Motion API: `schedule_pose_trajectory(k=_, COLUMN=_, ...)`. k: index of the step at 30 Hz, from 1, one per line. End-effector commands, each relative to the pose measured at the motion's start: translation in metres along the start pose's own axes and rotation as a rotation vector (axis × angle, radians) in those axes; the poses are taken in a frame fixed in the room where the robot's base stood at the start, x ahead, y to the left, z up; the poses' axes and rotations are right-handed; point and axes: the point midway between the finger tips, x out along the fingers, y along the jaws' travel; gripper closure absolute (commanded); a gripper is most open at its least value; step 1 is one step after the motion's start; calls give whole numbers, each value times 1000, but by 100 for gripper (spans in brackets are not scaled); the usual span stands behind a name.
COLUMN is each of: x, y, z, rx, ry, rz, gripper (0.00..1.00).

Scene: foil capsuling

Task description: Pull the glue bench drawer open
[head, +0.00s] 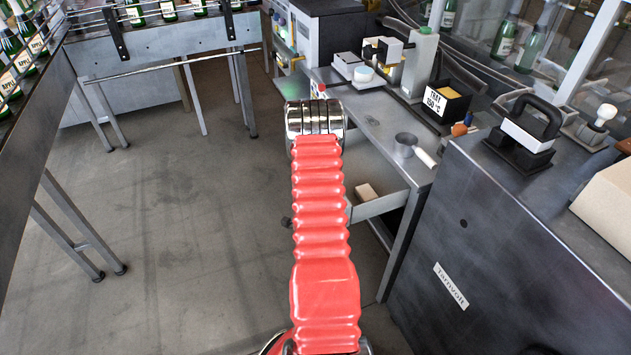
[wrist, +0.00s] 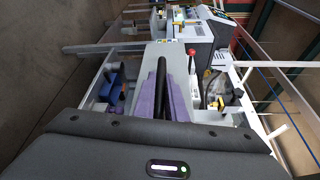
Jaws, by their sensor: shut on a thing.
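The glue bench (head: 375,125) stands right of my red arm in the head view. Below its top, a pale drawer (head: 380,205) juts out beside the arm, with a small brown block (head: 366,192) in it. It stands at least partly open; the arm hides its front, so how far I cannot tell. My gripper is hidden behind the arm there. In the wrist view my gripper (wrist: 162,100) has purple fingers shut on a black bar, the drawer handle (wrist: 161,75). A grey panel lies behind the bar.
The bench top holds a metal cup (head: 405,143), a black tray (head: 447,102) and a green-white bottle (head: 420,62). A dark cabinet (head: 480,245) stands at the near right. Bottle conveyors (head: 165,50) stand left and behind. The floor (head: 180,220) left of my arm is clear.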

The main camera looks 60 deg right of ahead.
Motion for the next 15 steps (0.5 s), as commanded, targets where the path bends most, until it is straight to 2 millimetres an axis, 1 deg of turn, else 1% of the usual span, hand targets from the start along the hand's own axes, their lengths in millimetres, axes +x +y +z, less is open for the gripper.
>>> schedule_pose_trajectory(k=1, x=-4, y=6, z=-2, rx=1, ry=9, rz=14, gripper=100)
schedule_pose_trajectory(k=14, x=-7, y=6, z=-7, rx=2, ry=20, rz=14, gripper=100)
schedule_pose_trajectory(k=15, x=-7, y=6, z=-7, rx=2, ry=21, rz=14, gripper=87)
